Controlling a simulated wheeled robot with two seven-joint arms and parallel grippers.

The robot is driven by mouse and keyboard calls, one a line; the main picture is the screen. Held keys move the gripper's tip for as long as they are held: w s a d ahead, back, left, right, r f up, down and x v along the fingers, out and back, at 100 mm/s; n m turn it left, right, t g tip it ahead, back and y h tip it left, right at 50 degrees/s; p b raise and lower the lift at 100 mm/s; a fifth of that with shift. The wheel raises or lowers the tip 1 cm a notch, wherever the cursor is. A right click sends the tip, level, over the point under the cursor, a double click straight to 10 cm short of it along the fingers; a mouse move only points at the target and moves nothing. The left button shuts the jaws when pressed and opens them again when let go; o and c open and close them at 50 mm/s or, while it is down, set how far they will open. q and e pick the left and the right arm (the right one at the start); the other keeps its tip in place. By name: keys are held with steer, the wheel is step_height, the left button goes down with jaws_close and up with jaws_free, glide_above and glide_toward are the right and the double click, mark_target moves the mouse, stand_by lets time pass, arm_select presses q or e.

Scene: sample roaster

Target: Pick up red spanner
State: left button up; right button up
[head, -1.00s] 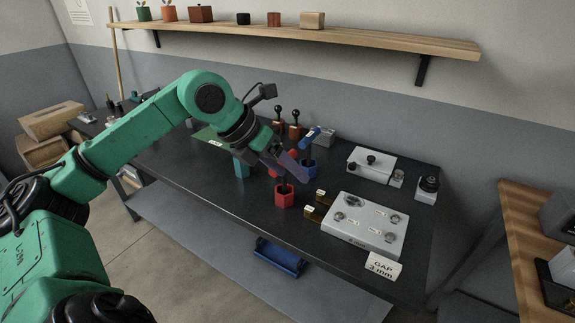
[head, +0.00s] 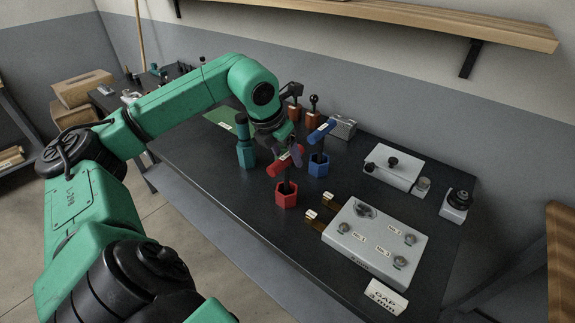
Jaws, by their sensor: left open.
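The red spanner (head: 283,162) stands in a red hexagonal holder (head: 286,197) on the dark bench, its red handle crosswise on a dark shaft. My left gripper (head: 295,152) is open at the right end of the red handle, with a dark finger overlapping it in the picture. I cannot tell whether it touches. A blue spanner (head: 321,132) stands in a blue holder (head: 319,167) just to the right. My right gripper is out of view.
A grey block with round fittings (head: 375,240) and a "GAP 3 mm" sign (head: 384,298) stand at the right front. A white box with a black knob (head: 393,167) is behind. Black-knobbed levers (head: 313,108) stand behind the spanners. The front left of the bench is clear.

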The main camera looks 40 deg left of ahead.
mark_target(286, 180)
arm_select(q)
steer(key=p+x, duration=0.1)
steer(key=x, duration=0.3)
steer(key=shift+s, duration=0.15)
steer(key=shift+f, duration=0.15)
steer(key=c, duration=0.3)
jaws_close()
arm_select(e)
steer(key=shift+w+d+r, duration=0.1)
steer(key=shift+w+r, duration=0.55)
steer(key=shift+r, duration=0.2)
